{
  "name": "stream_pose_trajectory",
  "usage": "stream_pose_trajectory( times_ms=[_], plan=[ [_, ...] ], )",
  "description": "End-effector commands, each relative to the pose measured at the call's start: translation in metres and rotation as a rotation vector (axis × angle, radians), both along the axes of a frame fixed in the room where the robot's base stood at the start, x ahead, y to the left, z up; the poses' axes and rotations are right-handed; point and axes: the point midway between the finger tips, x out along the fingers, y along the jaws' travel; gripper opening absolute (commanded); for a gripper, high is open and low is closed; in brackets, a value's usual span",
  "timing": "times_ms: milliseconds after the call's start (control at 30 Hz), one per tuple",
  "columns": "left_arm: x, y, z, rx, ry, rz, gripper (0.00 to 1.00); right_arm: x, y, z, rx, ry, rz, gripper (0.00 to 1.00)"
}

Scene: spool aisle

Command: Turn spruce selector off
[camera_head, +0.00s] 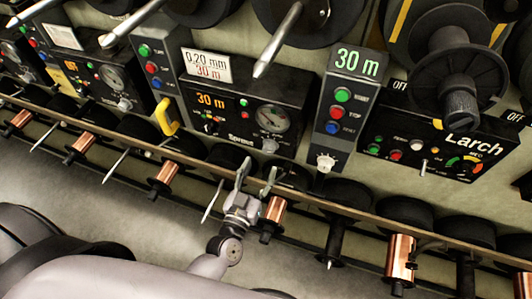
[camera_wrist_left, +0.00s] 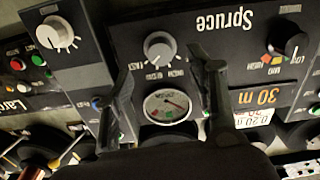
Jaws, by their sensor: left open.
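The black Spruce panel (camera_head: 250,92) has an orange 30 m readout and a round gauge (camera_head: 272,118). In the left wrist view it appears upside down, with the word Spruce (camera_wrist_left: 222,20) legible. A grey knob (camera_wrist_left: 160,47) sits beside the gauge (camera_wrist_left: 167,106), with small lettering around it. A black knob (camera_wrist_left: 293,45) is near the orange readout; I cannot tell which knob is the selector. My left gripper (camera_head: 256,176) is open and empty below the panel in the head view. In the wrist view its fingers (camera_wrist_left: 161,72) straddle the gauge area, apparently apart from the panel.
A rail (camera_head: 330,205) with copper spools (camera_head: 274,210) and black spools runs below the panels. A narrow 30 m box (camera_head: 346,100) and the Larch panel (camera_head: 450,150) stand to the right. A yellow hook (camera_head: 167,117) is at the left. Pale rods jut out above.

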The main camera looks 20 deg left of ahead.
Motion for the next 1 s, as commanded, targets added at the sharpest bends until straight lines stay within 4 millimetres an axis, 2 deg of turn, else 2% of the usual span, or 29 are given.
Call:
stream_pose_trajectory(
  times_ms=[100, 333, 700, 1000],
  plan=[
    [0.025, -0.001, 0.002, 0.0, -0.003, 0.0, 0.51, 0.002, -0.004, 0.004, -0.005, -0.002, -0.003, 0.0],
    [0.052, -0.002, 0.0, 0.0, 0.0, -0.001, 0.51, 0.002, -0.005, 0.005, -0.006, -0.002, -0.004, 0.0],
    [0.057, -0.002, 0.0, -0.001, 0.001, 0.0, 0.51, 0.002, -0.004, 0.005, -0.005, -0.003, -0.001, 0.0],
    [0.057, -0.002, 0.0, -0.001, 0.001, 0.0, 0.32, 0.002, -0.002, 0.005, -0.002, -0.004, 0.001, 0.0]
  ],
)
